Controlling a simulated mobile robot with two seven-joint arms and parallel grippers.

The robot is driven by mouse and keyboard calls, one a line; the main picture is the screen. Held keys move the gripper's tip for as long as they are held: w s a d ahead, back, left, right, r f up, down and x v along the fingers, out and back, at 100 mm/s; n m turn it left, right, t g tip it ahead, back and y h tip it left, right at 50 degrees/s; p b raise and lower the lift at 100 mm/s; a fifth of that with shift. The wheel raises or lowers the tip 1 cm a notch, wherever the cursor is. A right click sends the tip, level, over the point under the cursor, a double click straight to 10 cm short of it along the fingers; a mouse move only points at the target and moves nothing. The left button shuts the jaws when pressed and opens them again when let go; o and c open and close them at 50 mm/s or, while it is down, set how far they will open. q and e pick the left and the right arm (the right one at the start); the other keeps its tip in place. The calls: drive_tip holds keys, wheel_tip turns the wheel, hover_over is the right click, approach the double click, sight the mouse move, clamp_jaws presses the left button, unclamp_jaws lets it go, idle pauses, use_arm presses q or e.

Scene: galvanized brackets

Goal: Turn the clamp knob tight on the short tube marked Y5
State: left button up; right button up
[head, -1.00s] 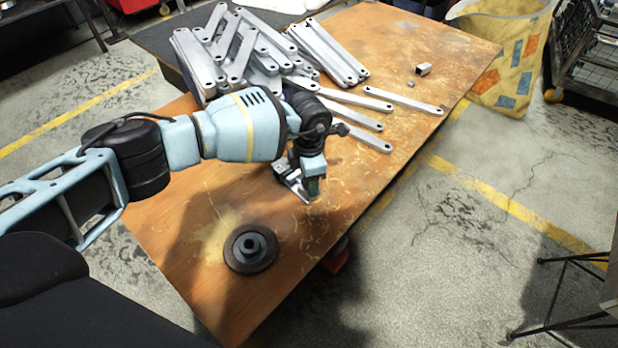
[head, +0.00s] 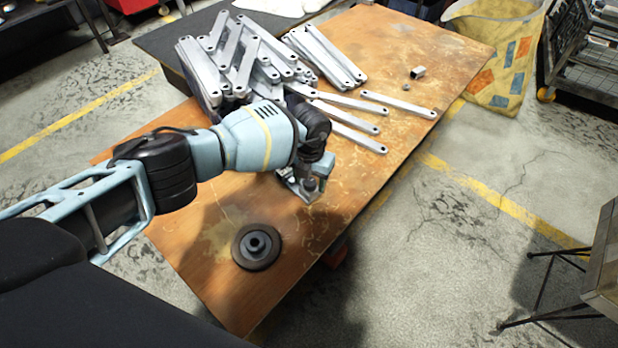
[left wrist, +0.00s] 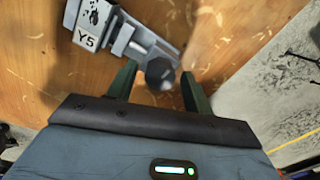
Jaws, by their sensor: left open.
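The short tube marked Y5 (left wrist: 86,40) lies on the wooden table in the left wrist view, with a white label and a metal clamp fitting. Its dark round clamp knob (left wrist: 160,73) faces the camera. My left gripper (left wrist: 158,70) is open, its two green fingers on either side of the knob in that view; I cannot tell the gap in depth. In the head view the tube (head: 304,196) is small and partly hidden by my left gripper (head: 318,178), which is over it. My right gripper is not in view.
A pile of galvanized brackets (head: 238,60) covers the far left of the table (head: 410,45), with several loose ones nearby. A dark round flanged part (head: 257,247) sits near the front. A small metal block (head: 417,72) lies at the far right. The table's right edge is close to the tube.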

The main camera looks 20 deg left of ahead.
use_arm(q)
drive_tip(key=n+p, duration=0.1)
drive_tip(key=n, duration=0.3)
drive_tip(key=shift+r+n+p, duration=0.1)
drive_tip(key=shift+n+p, duration=0.3)
drive_tip(key=n+p, duration=0.1)
drive_tip(key=n, duration=0.2)
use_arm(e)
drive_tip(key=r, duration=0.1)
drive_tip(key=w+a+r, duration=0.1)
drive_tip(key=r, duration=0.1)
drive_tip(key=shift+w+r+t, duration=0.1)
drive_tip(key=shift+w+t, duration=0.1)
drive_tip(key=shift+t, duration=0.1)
use_arm(q)
drive_tip(key=shift+c, duration=0.4)
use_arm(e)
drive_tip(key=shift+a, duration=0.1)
use_arm(q)
drive_tip(key=c, duration=0.8)
